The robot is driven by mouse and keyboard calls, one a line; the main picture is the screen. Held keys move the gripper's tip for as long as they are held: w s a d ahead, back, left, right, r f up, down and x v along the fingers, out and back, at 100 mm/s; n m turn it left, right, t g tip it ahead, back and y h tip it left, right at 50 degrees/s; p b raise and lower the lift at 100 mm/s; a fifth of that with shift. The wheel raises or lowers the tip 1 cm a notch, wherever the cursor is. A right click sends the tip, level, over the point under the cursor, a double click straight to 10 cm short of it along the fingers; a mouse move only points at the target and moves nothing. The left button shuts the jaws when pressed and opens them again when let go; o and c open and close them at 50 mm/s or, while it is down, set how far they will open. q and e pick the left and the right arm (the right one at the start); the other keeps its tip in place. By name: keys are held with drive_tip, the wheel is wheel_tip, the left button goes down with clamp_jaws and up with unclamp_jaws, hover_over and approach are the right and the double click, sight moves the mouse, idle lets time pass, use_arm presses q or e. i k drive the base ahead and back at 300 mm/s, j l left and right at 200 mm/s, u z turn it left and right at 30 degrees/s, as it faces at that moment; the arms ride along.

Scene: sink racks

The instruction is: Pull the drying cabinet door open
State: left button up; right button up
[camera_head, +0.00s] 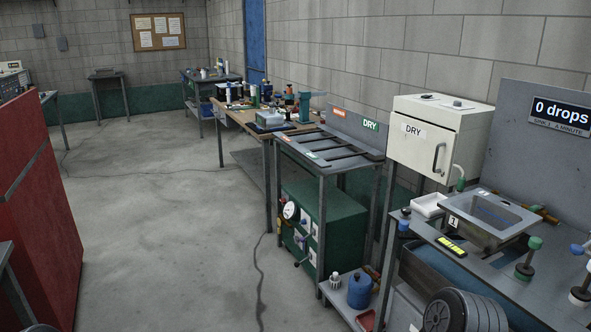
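The drying cabinet (470,135) is a white box at the right, against the block wall. Its door (408,158) faces left and toward the front, carries a "DRY" label, and looks shut. A dark curved handle (438,158) stands upright near the door's right edge. Neither of my grippers is in view, and nothing touches the handle.
A grey sink (487,219) with a green-topped tap stands right of the cabinet on a bench (505,262). A dark rack table (330,152) stands to its left. A tyre (462,315) is low in front. The concrete floor (160,220) at left is mostly clear; a red cabinet (40,200) bounds it.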

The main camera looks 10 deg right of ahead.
sight(427, 150)
drive_tip(key=i+j+z, duration=0.15)
drive_tip(key=i+z, duration=0.2)
drive_tip(key=z, duration=0.15)
drive_tip(key=i+j+z, duration=0.3)
drive_tip(key=z, duration=0.15)
drive_tip(key=i+j+z, duration=0.25)
drive_tip(key=z, duration=0.25)
drive_tip(key=i+j+z, duration=0.15)
drive_tip(key=j+z, duration=0.35)
drive_tip(key=i+j+z, duration=0.15)
drive_tip(key=j+z, duration=0.2)
drive_tip(key=j, duration=0.2)
drive_tip(key=j+z, duration=0.35)
drive_tip(key=j, duration=0.15)
drive_tip(key=j+z, duration=0.4)
drive_tip(key=j, duration=0.2)
